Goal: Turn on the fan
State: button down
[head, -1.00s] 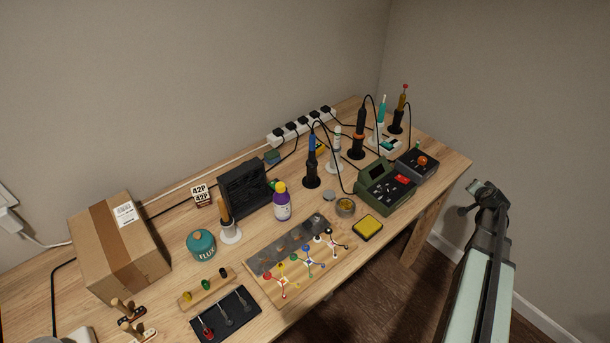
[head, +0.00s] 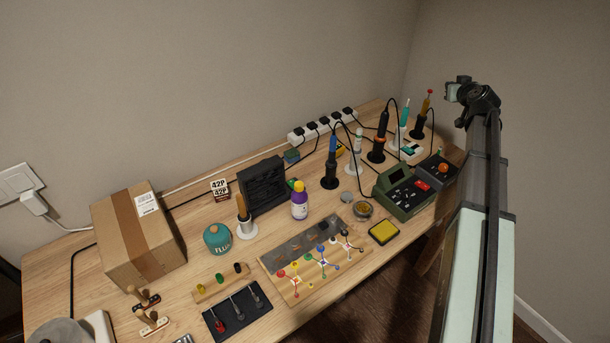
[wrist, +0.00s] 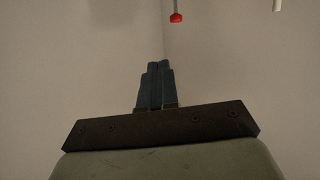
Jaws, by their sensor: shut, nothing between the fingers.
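The fan appears to be the black square box (head: 263,184) standing upright toward the back of the workbench, left of the purple bottle. My gripper (head: 452,92) is raised at the right, above the far right end of the bench and well away from the fan. In the wrist view my gripper (wrist: 155,66) has its dark fingers together and empty, with bare wall behind.
A purple bottle (head: 299,206) with a yellow cap stands just right of the fan. A green soldering station (head: 403,192) and several upright irons with cables crowd the right end. A cardboard box (head: 137,238) fills the left. A power strip (head: 322,126) lies along the wall.

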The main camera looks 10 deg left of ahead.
jog(key=s+a+r+n+g+y, duration=0.15)
jog(key=a+n, duration=0.35)
jog(key=a, duration=0.7)
jog(key=s+a+r+n+g+y, duration=0.1)
jog(key=a+n+g+y, duration=0.3)
jog(key=a, duration=0.8)
jog(key=s+a+f+n+g+h, duration=0.2)
jog(key=s+a+f+n+g, duration=0.2)
jog(key=s+a+n, duration=0.3)
jog(key=s+a+f+n+g+h, duration=0.3)
jog(key=s+a+f+n+g, duration=0.2)
jog(key=s+a, duration=0.7)
jog(key=s+n+g, duration=0.2)
jog(key=s+n, duration=0.1)
jog(key=shift+a, duration=0.15)
jog(key=shift+h, duration=0.25)
jog(key=x, duration=1.2)
jog(key=shift+d+f, duration=0.3)
jog(key=shift+d, duration=0.05)
jog(key=shift+f, duration=0.75)
jog(key=shift+d, duration=0.1)
